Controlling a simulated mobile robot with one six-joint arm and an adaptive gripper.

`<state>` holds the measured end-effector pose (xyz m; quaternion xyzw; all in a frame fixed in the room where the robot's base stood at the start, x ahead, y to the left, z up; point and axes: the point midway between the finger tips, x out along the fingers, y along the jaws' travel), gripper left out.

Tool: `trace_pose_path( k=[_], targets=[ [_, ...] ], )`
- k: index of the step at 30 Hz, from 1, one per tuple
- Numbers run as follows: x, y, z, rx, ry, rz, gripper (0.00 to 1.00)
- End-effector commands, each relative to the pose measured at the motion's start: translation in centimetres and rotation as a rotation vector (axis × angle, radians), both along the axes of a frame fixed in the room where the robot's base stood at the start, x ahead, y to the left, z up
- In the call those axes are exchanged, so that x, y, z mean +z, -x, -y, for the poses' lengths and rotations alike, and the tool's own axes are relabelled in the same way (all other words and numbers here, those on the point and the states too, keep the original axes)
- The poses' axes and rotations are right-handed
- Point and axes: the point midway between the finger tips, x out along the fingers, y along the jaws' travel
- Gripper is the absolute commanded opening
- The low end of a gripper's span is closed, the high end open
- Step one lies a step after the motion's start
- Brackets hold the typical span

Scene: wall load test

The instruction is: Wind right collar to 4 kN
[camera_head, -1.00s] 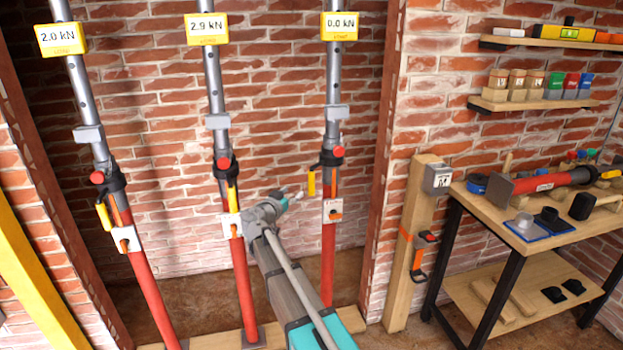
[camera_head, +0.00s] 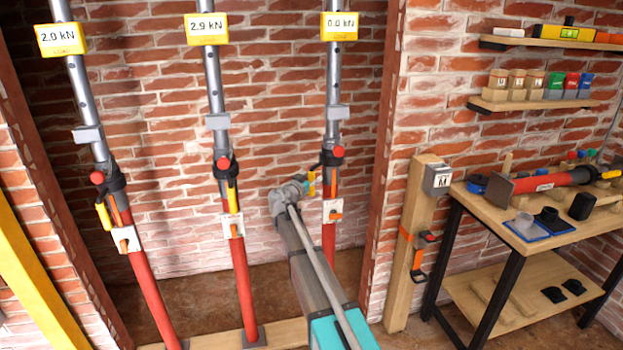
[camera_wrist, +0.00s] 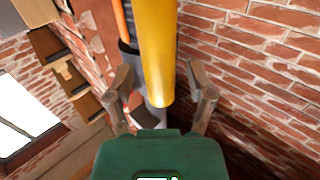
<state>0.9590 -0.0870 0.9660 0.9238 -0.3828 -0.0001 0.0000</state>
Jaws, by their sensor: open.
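The right prop stands upright against the brick wall, and its yellow display (camera_head: 340,26) reads 0.0 kN. Its dark collar (camera_head: 331,158) sits at the top of the red tube (camera_head: 328,250). The collar's yellow handle (camera_head: 312,184) hangs at the left, partly hidden by my gripper (camera_head: 303,182). In the wrist view the yellow handle (camera_wrist: 158,50) lies between the two spread fingers of my open gripper (camera_wrist: 160,90). I cannot tell whether either finger touches it. The middle display (camera_head: 206,29) reads 2.9 kN and the left display (camera_head: 61,38) reads 2.0 kN.
The middle prop (camera_head: 240,270) stands left of my arm, and the left prop (camera_head: 150,280) is farther left. A wooden post (camera_head: 408,280) and a workbench (camera_head: 510,222) with tools stand at the right. Shelves (camera_head: 540,104) hang above the bench.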

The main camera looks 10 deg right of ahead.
Motion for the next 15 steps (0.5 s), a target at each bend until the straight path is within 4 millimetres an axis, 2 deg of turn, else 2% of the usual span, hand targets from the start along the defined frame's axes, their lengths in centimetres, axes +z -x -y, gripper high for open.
trace_pose_path(
  k=[11,15],
  targets=[
    [0.00,-0.19,0.18,0.000,0.000,0.000,0.70],
    [0.00,-0.19,0.18,0.000,0.000,0.000,0.44]
  ],
)
